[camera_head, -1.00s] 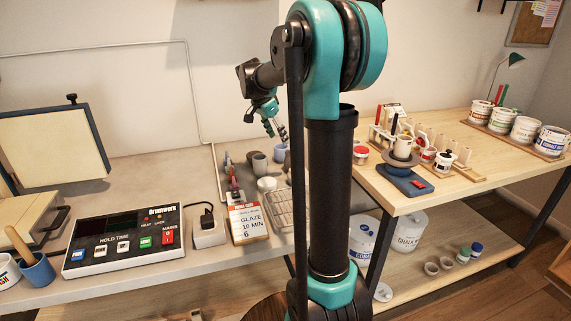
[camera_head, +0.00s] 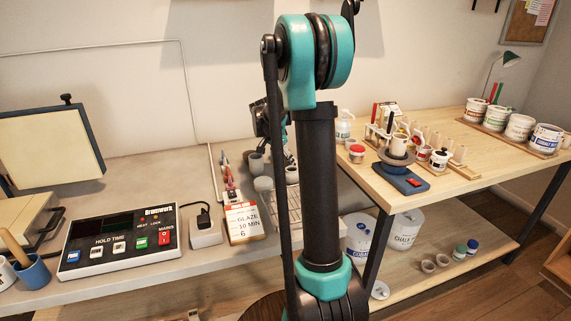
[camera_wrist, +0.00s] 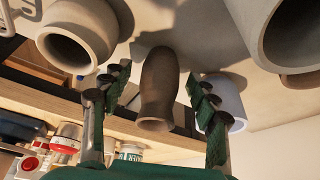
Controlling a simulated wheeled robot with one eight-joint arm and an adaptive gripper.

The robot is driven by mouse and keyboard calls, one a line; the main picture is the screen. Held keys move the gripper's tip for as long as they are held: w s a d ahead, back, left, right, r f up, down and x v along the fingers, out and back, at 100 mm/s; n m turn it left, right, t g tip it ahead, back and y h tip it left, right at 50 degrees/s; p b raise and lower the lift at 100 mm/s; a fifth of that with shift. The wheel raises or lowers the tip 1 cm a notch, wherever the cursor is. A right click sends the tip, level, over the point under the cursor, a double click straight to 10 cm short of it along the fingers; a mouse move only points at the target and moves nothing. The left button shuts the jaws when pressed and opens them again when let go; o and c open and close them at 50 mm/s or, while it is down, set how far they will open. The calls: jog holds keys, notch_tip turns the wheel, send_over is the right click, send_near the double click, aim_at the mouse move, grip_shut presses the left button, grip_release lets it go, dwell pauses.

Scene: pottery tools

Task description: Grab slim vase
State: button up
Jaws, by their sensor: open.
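The slim vase (camera_wrist: 158,88) is a brown, narrow-bodied piece in the middle of the wrist view, with its rim toward the bottom of the picture. My gripper (camera_wrist: 160,105) is open, with one green finger on each side of the vase. Gaps show between the vase and both fingers, so it is not gripped. In the head view my own arm covers most of the gripper, and I cannot pick out the slim vase there.
A pale wide-mouthed pot (camera_wrist: 75,38) and a large pot at the upper right (camera_wrist: 285,35) stand close by. A whitish-blue cup (camera_wrist: 222,98) sits behind the right finger. In the head view, a grey cup (camera_head: 256,163) stands near the gripper.

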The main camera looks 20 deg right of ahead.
jog(key=shift+d+f, duration=0.1)
jog(key=shift+f, duration=0.2)
jog(key=shift+c, duration=0.4)
jog(key=c, duration=1.2)
jog(key=shift+r, duration=0.15)
